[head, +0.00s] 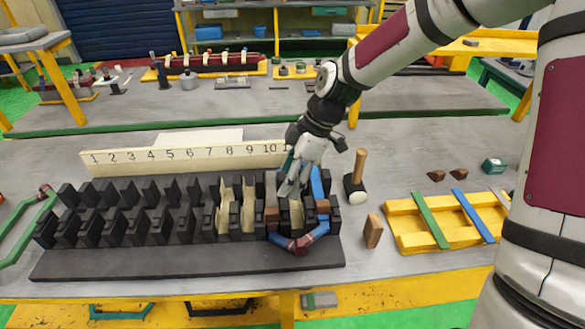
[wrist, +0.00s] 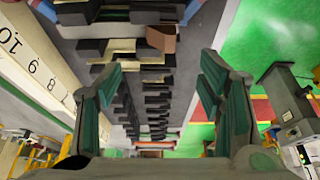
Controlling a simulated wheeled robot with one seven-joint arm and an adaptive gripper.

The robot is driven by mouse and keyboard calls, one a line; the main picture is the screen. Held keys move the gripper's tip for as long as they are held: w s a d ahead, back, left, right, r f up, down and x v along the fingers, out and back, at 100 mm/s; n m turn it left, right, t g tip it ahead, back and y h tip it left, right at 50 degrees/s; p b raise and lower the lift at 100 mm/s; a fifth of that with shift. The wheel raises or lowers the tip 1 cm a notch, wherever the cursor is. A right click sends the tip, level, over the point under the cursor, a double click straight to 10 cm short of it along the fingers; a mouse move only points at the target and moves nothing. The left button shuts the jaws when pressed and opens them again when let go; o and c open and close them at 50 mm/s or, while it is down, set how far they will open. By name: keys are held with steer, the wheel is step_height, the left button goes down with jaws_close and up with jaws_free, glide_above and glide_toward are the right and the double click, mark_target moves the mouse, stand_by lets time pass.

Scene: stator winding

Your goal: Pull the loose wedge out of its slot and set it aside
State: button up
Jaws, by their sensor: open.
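The black slotted stator (head: 180,262) lies along the front of the table, with cream liners (head: 249,208) in some slots near its right end. A coil with blue sides and dark red-brown bends (head: 302,244) sits at that end. Brown wedge-like pieces (head: 272,215) show there; I cannot tell surely which is loose. One brown piece (wrist: 161,38) stands out among the teeth in the wrist view, beyond my fingertips. My gripper (head: 292,188) is over the right-end slots, pointing down. Its fingers (wrist: 160,72) are spread in the wrist view, with nothing held between them. It partly hides the coil.
A numbered cream strip (head: 190,157) stands behind the stator. A mallet (head: 357,172) is right of my gripper, with an upright wooden block (head: 373,231) in front. A yellow tray (head: 405,226) with green and blue strips lies farther right. Small brown pieces (head: 459,174) lie behind it.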

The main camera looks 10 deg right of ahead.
mark_target(272, 209)
steer(key=x, duration=1.1)
steer(key=shift+s+f, duration=0.1)
steer(key=shift+f, duration=0.1)
steer(key=c, duration=1.2)
